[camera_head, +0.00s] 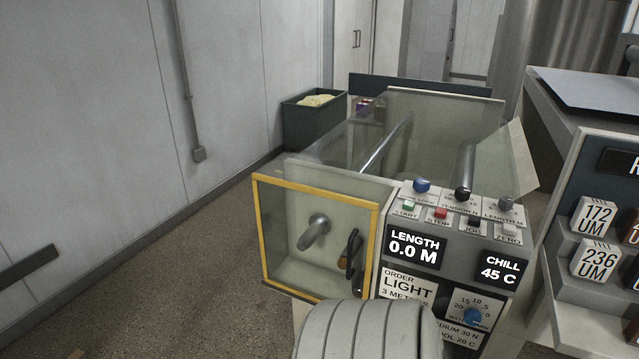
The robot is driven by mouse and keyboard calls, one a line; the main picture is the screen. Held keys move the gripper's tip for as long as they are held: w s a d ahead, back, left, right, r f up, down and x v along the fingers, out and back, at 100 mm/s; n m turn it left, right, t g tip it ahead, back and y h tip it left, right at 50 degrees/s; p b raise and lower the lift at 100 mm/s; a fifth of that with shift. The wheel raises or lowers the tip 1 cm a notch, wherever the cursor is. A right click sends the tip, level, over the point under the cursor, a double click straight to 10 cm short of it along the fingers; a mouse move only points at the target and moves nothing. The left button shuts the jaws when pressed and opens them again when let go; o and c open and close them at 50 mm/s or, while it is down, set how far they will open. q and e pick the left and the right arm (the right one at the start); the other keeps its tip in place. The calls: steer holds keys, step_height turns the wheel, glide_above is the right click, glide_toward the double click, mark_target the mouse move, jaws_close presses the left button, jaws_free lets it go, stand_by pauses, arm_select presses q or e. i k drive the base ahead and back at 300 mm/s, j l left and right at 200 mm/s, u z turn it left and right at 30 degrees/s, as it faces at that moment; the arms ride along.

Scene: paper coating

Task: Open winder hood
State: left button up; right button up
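The winder hood (318,184) is a clear panel with a yellow frame on the left front of the machine. It stands upright beside the control panel and looks shut. A black curved handle (351,248) is near its right edge, with a small brown patch beside it that I cannot make out. A grey roller end (313,232) shows through the clear panel. Neither of my grippers can be made out. A grey ribbed part at the bottom centre looks like my own arm and hides the lower front of the machine.
The control panel (456,236) has buttons, knobs and displays reading 0.0 M and 45 C. Clear walls and metal rollers lie behind it. A rack of labelled blocks (597,213) stands at right. A green bin (315,122) stands at the back. The floor at left is free.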

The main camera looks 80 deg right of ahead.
mark_target(374, 206)
steer(key=z, duration=2.35)
